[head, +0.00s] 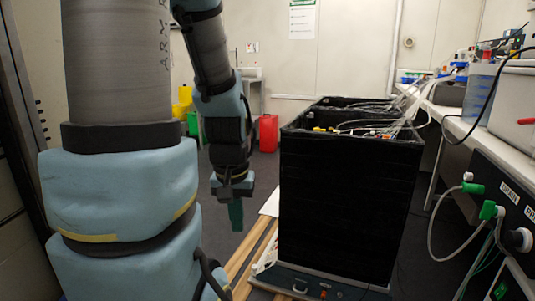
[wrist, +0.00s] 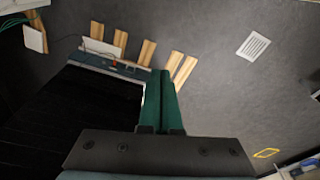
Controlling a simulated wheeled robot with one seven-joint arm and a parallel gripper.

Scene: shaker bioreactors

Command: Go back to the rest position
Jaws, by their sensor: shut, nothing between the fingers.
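My gripper (head: 236,214) hangs down from my blue and grey arm in the head view, left of the black shaker bioreactor box (head: 345,205) and apart from it in the picture. In the wrist view its green fingers (wrist: 161,85) lie together, shut with nothing between them. The floor and several wooden slats (wrist: 149,50) show beyond the fingertips. The black box (wrist: 50,120) fills the lower left of the wrist view.
A bench (head: 453,121) with bottles and tubing runs along the right. Tubes (head: 375,124) lie over the box tops. A red container (head: 268,133) stands on the floor behind my gripper. A floor vent (wrist: 253,45) shows in the wrist view, with open grey floor around it.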

